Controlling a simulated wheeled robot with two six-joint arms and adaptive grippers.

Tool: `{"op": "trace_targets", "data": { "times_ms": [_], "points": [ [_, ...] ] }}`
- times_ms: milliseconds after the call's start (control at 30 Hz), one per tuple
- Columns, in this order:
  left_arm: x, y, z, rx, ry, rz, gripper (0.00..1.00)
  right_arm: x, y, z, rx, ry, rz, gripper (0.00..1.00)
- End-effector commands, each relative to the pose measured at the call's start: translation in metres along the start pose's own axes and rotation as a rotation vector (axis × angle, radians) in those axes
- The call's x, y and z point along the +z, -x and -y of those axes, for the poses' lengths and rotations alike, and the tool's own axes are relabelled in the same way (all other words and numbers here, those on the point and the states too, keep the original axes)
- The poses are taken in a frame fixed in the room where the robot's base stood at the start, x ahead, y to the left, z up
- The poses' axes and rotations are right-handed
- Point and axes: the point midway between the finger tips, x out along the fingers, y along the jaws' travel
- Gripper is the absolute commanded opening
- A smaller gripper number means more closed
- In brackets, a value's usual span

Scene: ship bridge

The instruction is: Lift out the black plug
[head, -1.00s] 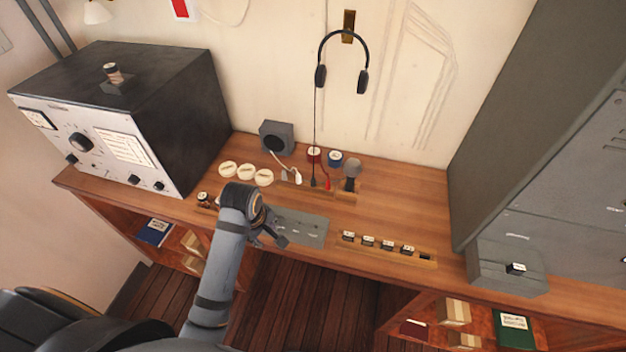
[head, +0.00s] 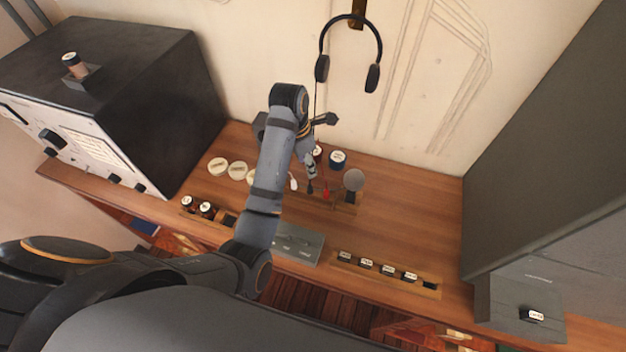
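The black plug (head: 310,187) stands in a wooden rack (head: 345,207) on the desk, between a white plug (head: 293,183) and a red plug (head: 325,192). My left gripper (head: 311,173) reaches over the desk from the left and points down, its tips just above or at the black plug. I cannot tell whether they touch it or how far apart they are. My arm and gripper hide part of the rack and the cables behind. My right gripper is not in view.
Black headphones (head: 348,50) hang on the wall behind, their cord running down behind my gripper. A microphone (head: 353,180) stands right of the plugs. A radio box (head: 120,90) fills the left; desk is clear at right.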

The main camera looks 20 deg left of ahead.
Motion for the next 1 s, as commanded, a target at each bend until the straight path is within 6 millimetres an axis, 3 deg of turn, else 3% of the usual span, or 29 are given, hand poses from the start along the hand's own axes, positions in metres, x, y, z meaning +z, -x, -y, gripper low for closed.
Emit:
{"op": "trace_targets", "data": {
  "times_ms": [33,133,200,267,367,467,533,633,800,1000],
  "points": [
    [-0.001,-0.015,0.000,-0.001,0.000,-0.001,0.44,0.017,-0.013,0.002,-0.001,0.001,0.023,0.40],
    [-0.002,-0.034,0.000,-0.001,-0.001,0.000,0.44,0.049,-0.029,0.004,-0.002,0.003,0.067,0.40],
    [-0.001,-0.034,0.001,-0.003,-0.001,-0.002,0.44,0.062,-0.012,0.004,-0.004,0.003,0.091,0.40],
    [-0.001,-0.042,0.001,-0.001,-0.001,-0.001,0.44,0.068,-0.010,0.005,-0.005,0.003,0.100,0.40],
    [-0.001,-0.049,0.001,0.000,-0.001,-0.001,0.44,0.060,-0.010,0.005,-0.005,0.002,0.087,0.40],
    [-0.001,-0.051,0.001,0.000,-0.002,0.000,0.44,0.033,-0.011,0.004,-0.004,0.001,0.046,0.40],
    [-0.003,-0.055,0.002,-0.002,-0.001,-0.003,0.44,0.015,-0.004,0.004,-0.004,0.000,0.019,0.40],
    [-0.008,-0.071,0.004,-0.004,-0.001,-0.005,0.44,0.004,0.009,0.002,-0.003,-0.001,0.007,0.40],
    [-0.008,-0.097,0.004,-0.001,-0.002,-0.001,0.44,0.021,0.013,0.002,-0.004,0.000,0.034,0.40],
    [-0.008,-0.102,0.004,0.001,-0.002,0.001,0.44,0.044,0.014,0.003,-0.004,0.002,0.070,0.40]
  ]
}}
